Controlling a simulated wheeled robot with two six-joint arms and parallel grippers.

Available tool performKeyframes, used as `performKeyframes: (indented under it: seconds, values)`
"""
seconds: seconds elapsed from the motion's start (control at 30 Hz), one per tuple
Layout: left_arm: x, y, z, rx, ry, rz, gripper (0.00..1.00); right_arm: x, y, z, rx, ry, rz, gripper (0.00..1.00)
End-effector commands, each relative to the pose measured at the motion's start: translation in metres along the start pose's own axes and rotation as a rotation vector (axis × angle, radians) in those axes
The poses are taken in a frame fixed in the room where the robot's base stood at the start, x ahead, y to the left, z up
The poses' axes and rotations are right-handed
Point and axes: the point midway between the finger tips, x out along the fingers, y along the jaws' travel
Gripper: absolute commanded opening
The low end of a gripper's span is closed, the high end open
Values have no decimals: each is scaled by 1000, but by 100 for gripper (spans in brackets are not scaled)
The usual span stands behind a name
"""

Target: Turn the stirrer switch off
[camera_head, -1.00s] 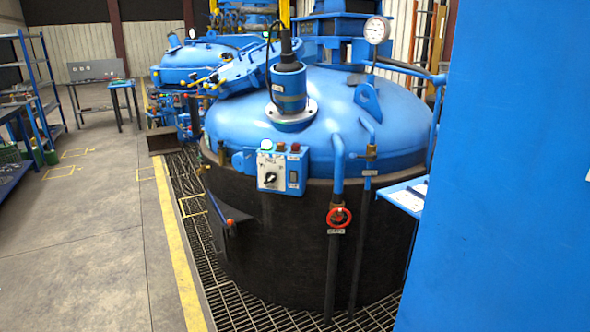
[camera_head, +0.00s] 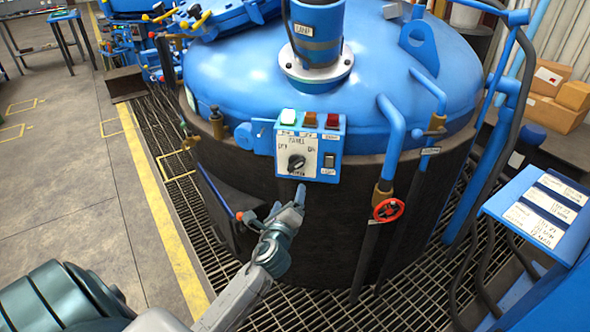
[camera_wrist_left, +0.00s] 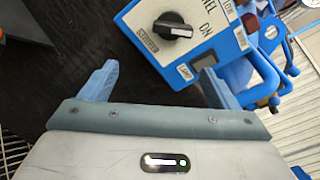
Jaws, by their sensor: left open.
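The stirrer switch (camera_head: 296,162) is a black rotary knob on a blue-edged control box (camera_head: 340,140) at the front of the round vessel. In the left wrist view the knob (camera_wrist_left: 172,27) sits above a STIRRER label, its white mark turned toward the word ON. My left gripper (camera_head: 288,203) is open and empty, just below the box in the head view. In the left wrist view its blue fingers (camera_wrist_left: 160,77) are spread below the knob, apart from it. A rocker switch (camera_head: 329,160) is at the box's lower right. My right gripper is not seen.
A red valve wheel (camera_head: 388,209) and pipes stand right of the box. A small red-knobbed lever (camera_head: 240,215) is close left of my gripper. A blue stand with labels (camera_head: 545,215) is at right. Grating (camera_head: 310,305) covers the floor; open floor lies left.

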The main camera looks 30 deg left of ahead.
Motion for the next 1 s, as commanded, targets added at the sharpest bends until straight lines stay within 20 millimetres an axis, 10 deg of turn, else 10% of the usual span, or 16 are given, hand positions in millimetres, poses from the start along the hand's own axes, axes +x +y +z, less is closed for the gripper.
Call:
performKeyframes:
  seconds: [0.7,1.0]
  values:
    - [98,-19,17,49,-32,-28,83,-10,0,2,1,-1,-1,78]
    - [108,-18,16,49,-30,-28,83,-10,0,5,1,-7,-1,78]
